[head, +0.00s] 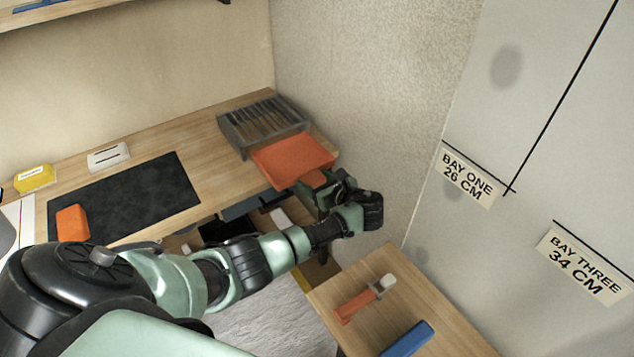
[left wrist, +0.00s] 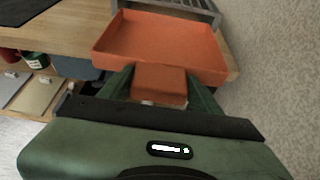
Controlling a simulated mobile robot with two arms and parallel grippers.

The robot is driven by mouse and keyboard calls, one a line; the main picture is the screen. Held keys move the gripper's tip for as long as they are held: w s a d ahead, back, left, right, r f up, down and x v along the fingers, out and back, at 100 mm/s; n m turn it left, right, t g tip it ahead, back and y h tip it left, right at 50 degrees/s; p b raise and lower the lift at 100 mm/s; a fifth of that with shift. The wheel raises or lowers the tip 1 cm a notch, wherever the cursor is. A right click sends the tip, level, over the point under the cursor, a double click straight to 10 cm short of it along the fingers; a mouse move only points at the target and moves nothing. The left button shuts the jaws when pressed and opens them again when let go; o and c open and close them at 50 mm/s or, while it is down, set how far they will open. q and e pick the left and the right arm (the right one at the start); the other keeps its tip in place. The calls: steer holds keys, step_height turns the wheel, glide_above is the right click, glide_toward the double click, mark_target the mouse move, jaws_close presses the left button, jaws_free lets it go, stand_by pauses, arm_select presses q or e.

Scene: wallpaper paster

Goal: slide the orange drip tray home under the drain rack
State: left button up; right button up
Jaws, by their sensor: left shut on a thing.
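The orange drip tray (head: 291,158) sticks out in front of the grey drain rack (head: 262,124) at the right end of the desk. Its far edge meets the front of the rack; how far it reaches under cannot be told. My left gripper (head: 318,182) is shut on the tray's front handle. In the left wrist view the tray (left wrist: 160,42) lies straight ahead, its handle block between the fingers (left wrist: 158,88), with the rack (left wrist: 190,8) beyond it. My right gripper is not in view.
A dark mat (head: 125,198) with an orange block (head: 72,223) lies left on the desk. A wall (head: 360,90) stands close on the right. A lower table (head: 400,310) holds an orange-handled tool (head: 362,300) and a blue object (head: 407,339).

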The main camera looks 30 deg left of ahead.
mark_target(308, 172)
arm_select(q)
steer(key=shift+w+a, duration=0.25)
steer(key=shift+a, duration=0.35)
steer(key=shift+w+a, duration=0.25)
steer(key=shift+a, duration=0.35)
steer(key=shift+w+a, duration=0.25)
steer(key=shift+a, duration=0.35)
steer(key=shift+w+a+b, duration=0.3)
steer(key=shift+a, duration=0.45)
steer(key=shift+w+a+b, duration=0.25)
steer(key=shift+w+a, duration=0.05)
steer(key=shift+a, duration=0.45)
steer(key=shift+w+a+b, duration=0.25)
steer(key=shift+a, duration=0.35)
steer(key=shift+w+a+b, duration=0.2)
steer(key=shift+w+a, duration=0.05)
steer(key=shift+a, duration=0.35)
steer(key=shift+w+a+b, duration=0.35)
steer(key=shift+a+b, duration=0.05)
steer(key=shift+a, duration=0.4)
steer(key=shift+w+a+b, duration=0.3)
steer(key=shift+a+b, duration=0.1)
steer(key=shift+a, duration=0.4)
steer(key=shift+w+a+b, duration=0.35)
steer(key=shift+a+b, duration=0.05)
steer(key=shift+a, duration=0.4)
steer(key=shift+f, duration=0.3)
steer(key=o, duration=1.9)
